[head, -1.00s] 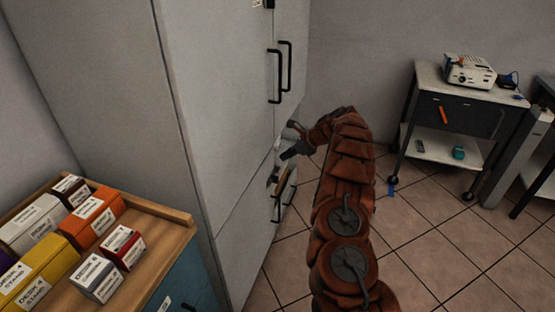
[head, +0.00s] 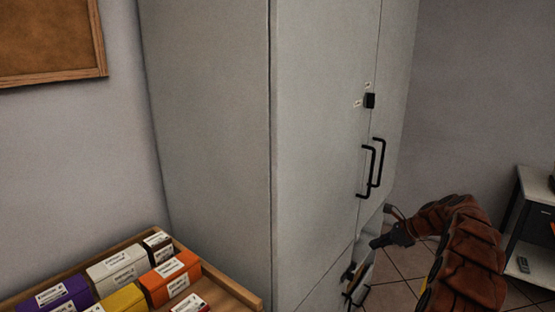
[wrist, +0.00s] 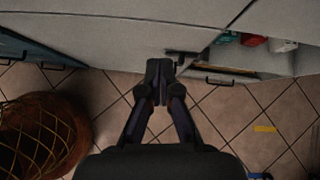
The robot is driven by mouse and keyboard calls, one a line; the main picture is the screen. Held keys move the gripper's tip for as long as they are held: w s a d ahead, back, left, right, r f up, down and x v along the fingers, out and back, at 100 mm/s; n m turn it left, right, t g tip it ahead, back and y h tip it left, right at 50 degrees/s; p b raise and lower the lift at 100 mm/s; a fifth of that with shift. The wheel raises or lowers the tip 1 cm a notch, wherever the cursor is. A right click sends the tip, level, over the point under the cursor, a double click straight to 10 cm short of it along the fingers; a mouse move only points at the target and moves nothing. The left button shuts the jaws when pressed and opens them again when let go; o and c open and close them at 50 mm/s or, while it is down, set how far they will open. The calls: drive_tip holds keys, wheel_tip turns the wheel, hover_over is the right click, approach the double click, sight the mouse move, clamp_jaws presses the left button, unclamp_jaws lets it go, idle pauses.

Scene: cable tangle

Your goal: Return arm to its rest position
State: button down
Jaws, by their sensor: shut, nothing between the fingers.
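My arm, with reddish-brown ribbed covers, shows at the lower right of the head view. My gripper (head: 377,242) is at its end, beside the lower front of the tall grey cabinet (head: 325,130). In the wrist view my gripper (wrist: 160,72) has its dark fingers together, with nothing between them. Its tips are close to the cabinet front (wrist: 130,30) and a dark handle; I cannot tell whether they touch it.
An open lower compartment (wrist: 250,42) holds red, green and white items. A wooden tray (head: 240,292) with several labelled boxes stands at the lower left. A cart (head: 532,225) is at the right.

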drive_tip(key=s+a+r+n+g+p, duration=0.2)
drive_tip(key=s+a+r+n, duration=0.5)
drive_tip(key=a+r, duration=0.55)
drive_tip(key=s+a+r+n+g+p, duration=0.1)
drive_tip(key=s+a+r+n, duration=0.2)
drive_tip(key=s+a, duration=0.3)
drive_tip(key=s+a+r+n+g+p, duration=0.1)
drive_tip(key=s+a+r+n+g, duration=0.15)
drive_tip(key=s, duration=0.55)
drive_tip(key=s+a+r+n+h+p, duration=0.1)
drive_tip(key=s+n+h, duration=0.15)
drive_tip(key=s, duration=0.65)
drive_tip(key=s+a+r+n+h+p, duration=0.15)
drive_tip(key=s+n, duration=0.25)
drive_tip(key=s, duration=0.5)
drive_tip(key=s+d+f+n+h+p, duration=0.1)
drive_tip(key=s+d+n, duration=0.1)
drive_tip(key=s, duration=0.6)
drive_tip(key=s+d+n+g+h+p, duration=0.1)
drive_tip(key=s+d+n+h, duration=0.1)
drive_tip(key=s, duration=0.7)
drive_tip(key=shift+d+f+n, duration=0.35)
drive_tip(key=shift+d+n, duration=0.25)
drive_tip(key=shift+d, duration=0.3)
drive_tip(key=shift+s+a, duration=0.1)
